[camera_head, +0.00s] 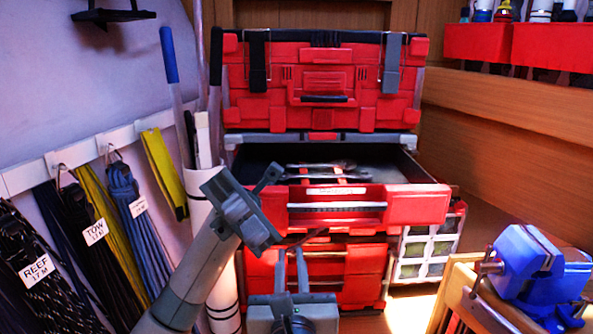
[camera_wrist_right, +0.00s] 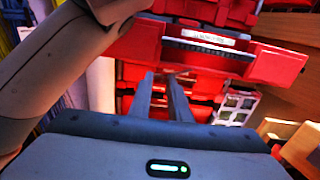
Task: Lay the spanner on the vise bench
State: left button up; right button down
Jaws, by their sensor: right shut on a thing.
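My right gripper (camera_head: 291,252) points away from me in front of the red tool chest, below the open drawer; its fingers also show in the right wrist view (camera_wrist_right: 162,78). It is shut on a thin dark thing (camera_head: 316,235) at its fingertips, which looks like the spanner; its shape is mostly unclear. My left gripper (camera_head: 268,178) is tilted to the left of the drawer front; I cannot tell whether its fingers are apart. The vise bench (camera_head: 463,282) stands at the lower right with a blue vise (camera_head: 530,262) on it.
The tool chest's drawer (camera_head: 420,205) is pulled out, with metal tools (camera_head: 322,168) inside. Labelled coiled lines (camera_head: 125,190) hang on the left wall. A white tube (camera_head: 200,190) with rods stands beside the chest. Red bins (camera_head: 550,45) sit on the right shelf.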

pick_arm(q)
jog(key=d+f+n+t+h, duration=0.2)
jog(key=d+n+t, duration=0.35)
jog(key=d, duration=0.45)
jog(key=n+t+y, duration=0.7)
jog(key=n+t, duration=0.1)
jog(key=t, duration=0.9)
send_over(301, 242)
jog(key=shift+a+f, duration=0.1)
jog(key=shift+f, duration=0.65)
jog(key=shift+f, duration=6)
